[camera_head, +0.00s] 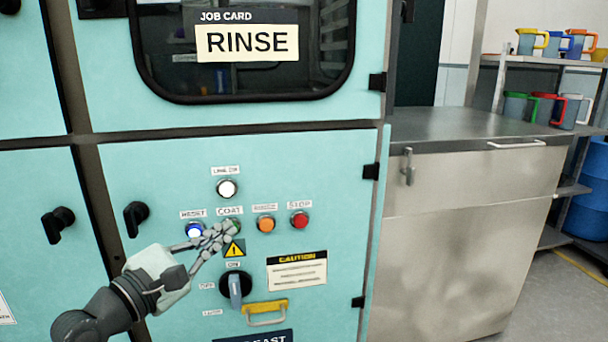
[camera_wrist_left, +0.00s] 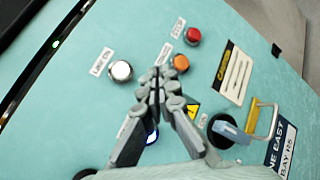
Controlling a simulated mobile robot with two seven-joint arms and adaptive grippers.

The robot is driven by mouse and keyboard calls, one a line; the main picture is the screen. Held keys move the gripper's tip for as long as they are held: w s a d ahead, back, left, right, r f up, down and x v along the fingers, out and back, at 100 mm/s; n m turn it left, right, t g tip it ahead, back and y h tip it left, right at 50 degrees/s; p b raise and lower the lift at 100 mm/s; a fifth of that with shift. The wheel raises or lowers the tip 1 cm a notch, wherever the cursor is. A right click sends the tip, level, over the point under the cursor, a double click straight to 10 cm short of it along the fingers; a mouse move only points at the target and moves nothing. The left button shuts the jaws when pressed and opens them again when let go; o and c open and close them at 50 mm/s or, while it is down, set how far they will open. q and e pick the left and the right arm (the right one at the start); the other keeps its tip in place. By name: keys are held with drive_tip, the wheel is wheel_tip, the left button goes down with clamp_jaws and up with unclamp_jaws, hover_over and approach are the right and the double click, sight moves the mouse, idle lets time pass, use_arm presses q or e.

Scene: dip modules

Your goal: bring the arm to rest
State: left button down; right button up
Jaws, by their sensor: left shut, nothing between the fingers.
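My left gripper (camera_head: 220,234) is shut and empty in front of the teal panel. Its fingertips cover most of the green button (camera_head: 233,226) under the COAT label; whether they touch it I cannot tell. The gripper also shows in the wrist view (camera_wrist_left: 163,90), its fingers together. The lit blue button (camera_head: 194,231) under RESET is just left of the fingers. The orange button (camera_head: 266,224) and the red STOP button (camera_head: 299,220) sit to the right. A white lit button (camera_head: 227,188) is above. A job card (camera_head: 247,42) reads RINSE. My right gripper is not in view.
Below the fingers are a rotary switch (camera_head: 235,287) and a yellow-tagged handle (camera_head: 265,310) that stick out. Black latches (camera_head: 136,218) project at the left. A steel counter (camera_head: 475,131) and a shelf with coloured jugs (camera_head: 532,41) stand right.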

use_arm(q)
drive_tip(key=s+a+f+m+g+y, duration=0.1)
drive_tip(key=a+f+m+g+y, duration=0.15)
drive_tip(key=f, duration=0.85)
drive_tip(key=s+a+f+m+g+y, duration=0.15)
drive_tip(key=f+m, duration=0.25)
drive_tip(key=f, duration=0.8)
drive_tip(key=s+a+f+m+g+y, duration=0.2)
drive_tip(key=f+m+g, duration=0.15)
drive_tip(key=f, duration=0.75)
drive_tip(key=s+a+f+m+g+y, duration=0.2)
drive_tip(key=s+f+m, duration=0.4)
drive_tip(key=s+f, duration=0.6)
drive_tip(key=s+a+f+m+g+y, duration=0.1)
drive_tip(key=s+f+m+g, duration=0.4)
drive_tip(key=s+f, duration=0.7)
drive_tip(key=f+m, duration=0.1)
drive_tip(key=m, duration=0.1)
drive_tip(key=shift+s+a+m+y, duration=0.15)
drive_tip(key=shift+a+m+y, duration=0.15)
drive_tip(key=shift+a+y, duration=0.1)
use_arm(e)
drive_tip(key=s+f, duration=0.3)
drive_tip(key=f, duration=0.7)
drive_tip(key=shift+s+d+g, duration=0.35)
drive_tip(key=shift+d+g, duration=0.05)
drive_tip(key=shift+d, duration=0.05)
